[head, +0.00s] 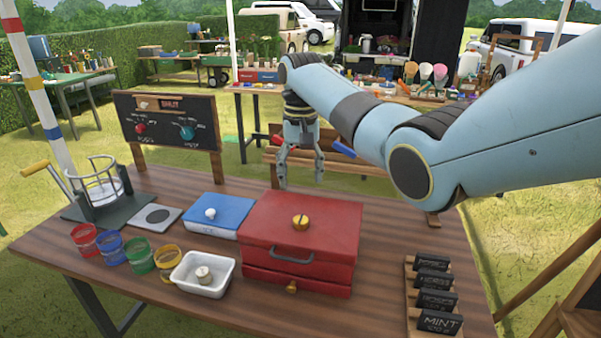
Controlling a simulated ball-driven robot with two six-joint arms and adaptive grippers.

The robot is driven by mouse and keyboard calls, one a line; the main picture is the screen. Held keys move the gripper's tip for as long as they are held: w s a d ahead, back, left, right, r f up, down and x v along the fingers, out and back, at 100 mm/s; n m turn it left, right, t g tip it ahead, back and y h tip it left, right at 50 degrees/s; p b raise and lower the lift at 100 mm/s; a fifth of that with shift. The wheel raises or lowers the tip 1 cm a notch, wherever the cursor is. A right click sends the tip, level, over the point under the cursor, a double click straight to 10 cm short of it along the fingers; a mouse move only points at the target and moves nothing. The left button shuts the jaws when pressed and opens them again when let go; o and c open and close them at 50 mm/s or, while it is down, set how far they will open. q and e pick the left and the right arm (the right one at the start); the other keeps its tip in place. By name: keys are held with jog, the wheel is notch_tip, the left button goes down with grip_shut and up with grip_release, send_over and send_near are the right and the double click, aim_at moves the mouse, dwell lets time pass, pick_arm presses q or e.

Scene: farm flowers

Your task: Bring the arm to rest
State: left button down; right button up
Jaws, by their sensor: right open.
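My right arm (470,135) reaches in from the right, high over the back of the wooden table. My right gripper (300,181) points down just behind the red box, with its fingers spread and nothing between them. Part of the space below its fingertips is hidden by the box. My left gripper does not show.
A red box (270,221) with a handle stands mid-table, beside a blue box (228,214). A white tray (190,287) holds a small pale object. Several coloured jars (110,247), a wire stand (98,190), a chalkboard (165,130) and black label blocks (435,300) surround them.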

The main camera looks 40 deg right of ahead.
dwell(0.5)
jog(key=shift+n+t+h, duration=0.3)
jog(key=shift+n+t, duration=0.1)
jog(key=shift+n, duration=0.5)
jog(key=s+f, duration=0.2)
jog(key=s+a+f, duration=0.1)
jog(key=s+f, duration=0.1)
jog(key=s, duration=0.1)
jog(key=s+a+f, duration=0.1)
jog(key=s+f, duration=0.1)
jog(key=shift+s+a+f, duration=0.15)
jog(key=shift+s+f, duration=0.25)
jog(key=s+a+r+n+t, duration=0.1)
jog(key=s+a+r+n, duration=0.15)
jog(key=s, duration=1.15)
jog(key=s+a+r+n+t, duration=0.15)
jog(key=s+a, duration=0.25)
jog(key=s, duration=0.9)
notch_tip(320, 180, down, 35)
jog(key=s+d+b, duration=0.2)
jog(key=b, duration=0.8)
jog(key=s+f+g+b, duration=0.1)
jog(key=s+f+b, duration=0.4)
jog(key=s+f, duration=0.4)
jog(key=s+d+f+g+b, duration=0.1)
jog(key=s+f+b, duration=0.4)
jog(key=f, duration=1.3)
jog(key=s, duration=0.4)
jog(key=shift+s+d, duration=0.3)
